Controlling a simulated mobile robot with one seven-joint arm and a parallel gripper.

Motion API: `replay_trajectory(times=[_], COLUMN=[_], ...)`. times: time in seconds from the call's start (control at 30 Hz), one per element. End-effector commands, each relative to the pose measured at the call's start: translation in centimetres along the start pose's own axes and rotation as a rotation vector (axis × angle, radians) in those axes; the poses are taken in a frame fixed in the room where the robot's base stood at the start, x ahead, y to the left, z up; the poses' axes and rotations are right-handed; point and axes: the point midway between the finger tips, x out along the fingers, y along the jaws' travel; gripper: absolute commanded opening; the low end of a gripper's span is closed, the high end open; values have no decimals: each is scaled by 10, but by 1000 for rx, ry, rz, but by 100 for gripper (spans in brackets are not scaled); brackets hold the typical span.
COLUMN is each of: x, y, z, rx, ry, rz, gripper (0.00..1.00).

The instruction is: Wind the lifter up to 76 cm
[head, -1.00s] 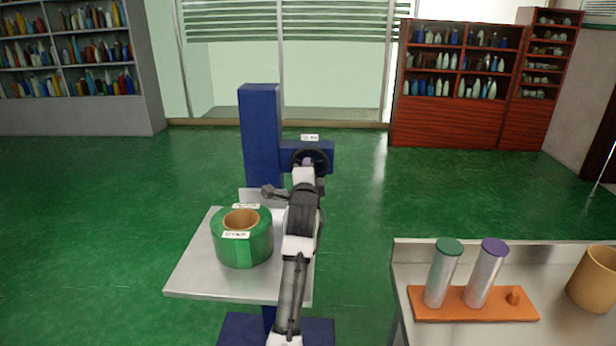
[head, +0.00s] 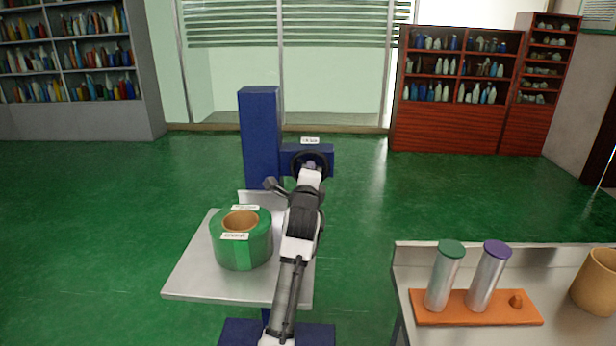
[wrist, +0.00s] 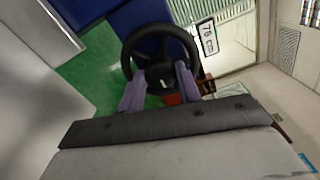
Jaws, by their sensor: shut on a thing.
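The lifter has a dark blue column (head: 260,135) and a pale platform (head: 195,283). A green roll (head: 243,250) with a brown core and white labels sits on the platform. A blue box (head: 325,160) beside the column carries a black handwheel (head: 297,170), largely behind my wrist. The handwheel also shows in the wrist view (wrist: 160,35). My gripper (wrist: 160,82) has its purple fingers shut on the handwheel at its hub. A white label (wrist: 209,38) beside the wheel seems to read 70 cm, though its last digit is unclear.
A bench (head: 590,250) at the right holds an orange stand (head: 460,313) with two silver cylinders, one green-topped and one purple-topped. A tan cup-like object (head: 598,282) stands beside it. Shelves line the back. The green floor around the lifter is clear.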

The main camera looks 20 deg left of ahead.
Motion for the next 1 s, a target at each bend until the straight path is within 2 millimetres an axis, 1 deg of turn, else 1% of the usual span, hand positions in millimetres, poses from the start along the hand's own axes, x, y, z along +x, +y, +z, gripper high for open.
replay_trajectory(times=[0.1, 0.13, 0.3, 0.57, 0.67, 0.77, 0.83, 1.0], x=[0, 0, 0, 0, -5, -15, -27, -64], y=[2, 2, 1, 0, 1, 1, 2, 2], z=[0, 0, 0, 0, 0, 0, 0, 0], rx=[-1, -2, -2, -2, -2, -2, -2, -4], ry=[0, 0, 0, 0, 0, 0, 0, 0], rz=[4, 4, 2, 1, 0, -1, -1, -1], gripper=[11, 35, 55, 55, 55, 55, 55, 55])
